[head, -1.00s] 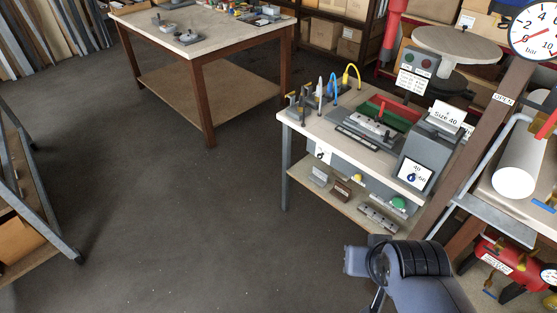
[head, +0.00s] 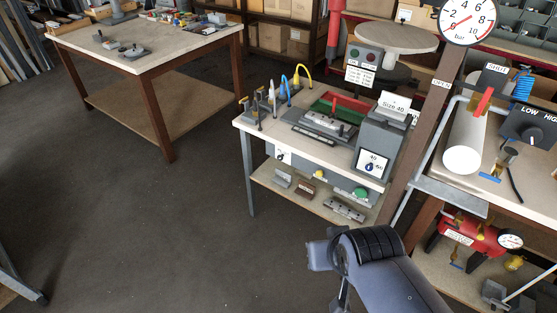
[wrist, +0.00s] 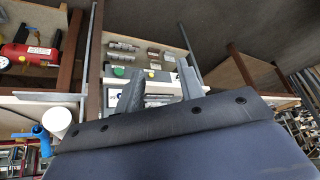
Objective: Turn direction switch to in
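A small white plate with a dark lever (head: 282,154) is on the left of the grey front panel under the near bench. It may be the direction switch; its lettering is too small to read. A yellow button (head: 319,174) and a green button (head: 361,193) sit to its right. In the wrist view the green button (wrist: 118,71) and yellow button (wrist: 151,75) show upside down beyond the fingers. My gripper (wrist: 158,88) is open and empty, its two fingers spread, apart from the panel. In the head view my arm's end is low, in front of the bench; the fingertips are not clear.
The near bench (head: 252,126) carries a fixture, several tools and a grey box with a display (head: 372,163). Its lower shelf (head: 270,181) holds metal blocks. A brown post (head: 412,165) and a second bench stand at right. Open floor (head: 170,240) lies at left.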

